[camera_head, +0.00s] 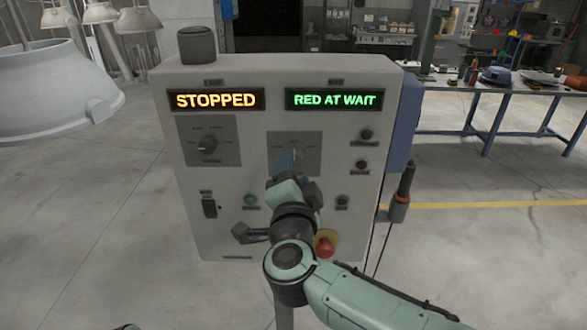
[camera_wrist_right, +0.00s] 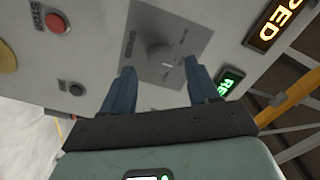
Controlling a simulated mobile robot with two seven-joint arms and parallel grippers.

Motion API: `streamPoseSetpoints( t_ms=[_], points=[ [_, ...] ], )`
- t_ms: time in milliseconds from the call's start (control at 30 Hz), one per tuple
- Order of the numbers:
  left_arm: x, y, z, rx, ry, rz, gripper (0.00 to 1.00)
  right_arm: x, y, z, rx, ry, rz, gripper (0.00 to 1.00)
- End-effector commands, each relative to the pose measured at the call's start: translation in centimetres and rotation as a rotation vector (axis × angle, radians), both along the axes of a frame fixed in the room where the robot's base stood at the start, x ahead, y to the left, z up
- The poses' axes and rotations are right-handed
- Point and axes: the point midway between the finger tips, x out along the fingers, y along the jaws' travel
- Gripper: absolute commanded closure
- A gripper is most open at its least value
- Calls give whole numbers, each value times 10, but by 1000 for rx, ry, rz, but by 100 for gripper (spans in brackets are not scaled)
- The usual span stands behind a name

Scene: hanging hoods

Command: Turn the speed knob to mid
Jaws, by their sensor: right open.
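A grey control panel (camera_head: 265,190) faces me with two rotary knobs on dark plates. The left knob (camera_head: 206,143) is clear of my arms. In the right wrist view, a round grey knob (camera_wrist_right: 160,57) with a pale pointer mark sits on that plate. My open right gripper (camera_wrist_right: 159,86) has one blue finger to each side of it, with gaps showing. Contact cannot be told. My left gripper is out of view.
Displays read STOPPED (camera_head: 215,99) and RED AT WAIT (camera_head: 333,99). A red mushroom button (camera_head: 325,245) is low on the panel, and a red STOP button (camera_wrist_right: 57,23) shows in the wrist view. A large pale hood (camera_head: 50,85) hangs left. A workbench (camera_head: 500,88) stands right.

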Motion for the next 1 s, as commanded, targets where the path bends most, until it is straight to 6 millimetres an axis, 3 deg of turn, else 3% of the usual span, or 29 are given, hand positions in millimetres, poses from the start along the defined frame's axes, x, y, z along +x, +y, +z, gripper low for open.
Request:
streamPoseSetpoints(
  t_ms=[200, 400, 600, 1000],
  points=[
    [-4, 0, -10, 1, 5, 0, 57, -53, 1, -1, 0, -2, 4, 40],
    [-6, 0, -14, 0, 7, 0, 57, -87, 0, -1, -1, -1, 2, 40],
    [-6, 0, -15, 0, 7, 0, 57, -101, 1, 0, -2, 0, 1, 40],
    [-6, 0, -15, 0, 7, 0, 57, -102, 0, 0, -1, 0, 1, 40]
  ],
)
